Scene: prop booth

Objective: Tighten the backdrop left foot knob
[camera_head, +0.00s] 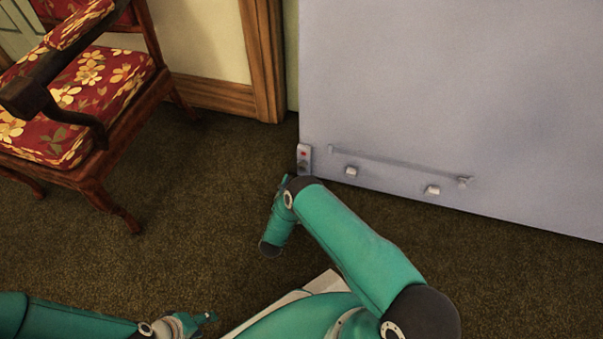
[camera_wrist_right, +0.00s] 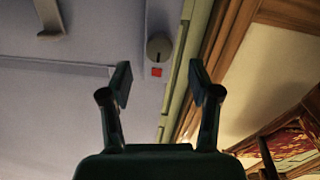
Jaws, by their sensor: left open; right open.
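The pale grey backdrop (camera_head: 450,85) stands upright on the carpet. At its lower left corner is a small plate with a red mark and the dark round foot knob (camera_head: 304,167). The knob (camera_wrist_right: 158,47) shows clearly in the right wrist view with the red square beside it. My right gripper (camera_wrist_right: 160,78) is open and empty, its two fingers apart, with the knob seen beyond and between them, not touched. In the head view it is mostly hidden behind my right wrist, close to the plate. My left gripper (camera_head: 208,318) is at the bottom left, away from the backdrop; it is open.
A bar (camera_head: 400,166) and two small pale blocks (camera_head: 351,171) are on the backdrop's lower face. A red floral armchair (camera_head: 85,95) stands at the left. A wooden door frame (camera_head: 262,60) is behind. The carpet (camera_head: 190,200) between chair and backdrop is clear.

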